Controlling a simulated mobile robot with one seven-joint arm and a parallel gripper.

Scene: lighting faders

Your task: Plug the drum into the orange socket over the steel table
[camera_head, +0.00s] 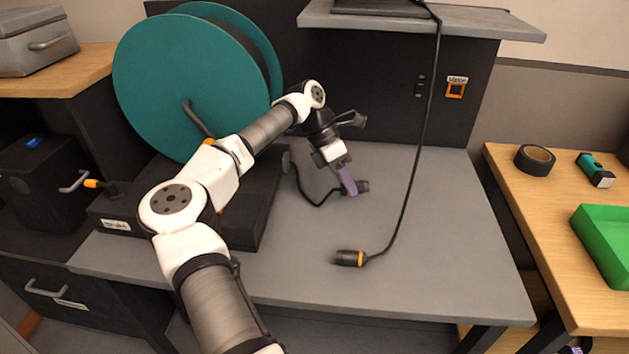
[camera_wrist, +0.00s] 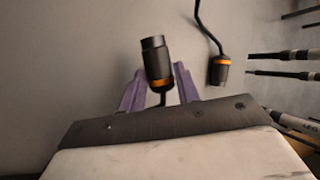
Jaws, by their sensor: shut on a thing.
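The drum is a large teal cable reel (camera_head: 185,85) on a black base at the left of the steel table (camera_head: 430,215). My gripper (camera_head: 350,183) is low over the middle of the table. Its purple fingers (camera_wrist: 160,92) are shut on a black plug (camera_wrist: 155,57) with an orange ring. The held plug also shows in the head view (camera_head: 363,186), with a black cable running left toward the drum's base. The orange socket (camera_head: 455,89) is on the dark panel behind the table, under a small label, apart from the plug.
A second black connector with an orange ring (camera_head: 350,258) lies on the table front, its cable hanging from the grey shelf (camera_head: 480,22). Black tape (camera_head: 535,160), a teal-and-black device (camera_head: 595,169) and a green tray (camera_head: 604,230) are on the right wooden table. The table's right half is mostly clear.

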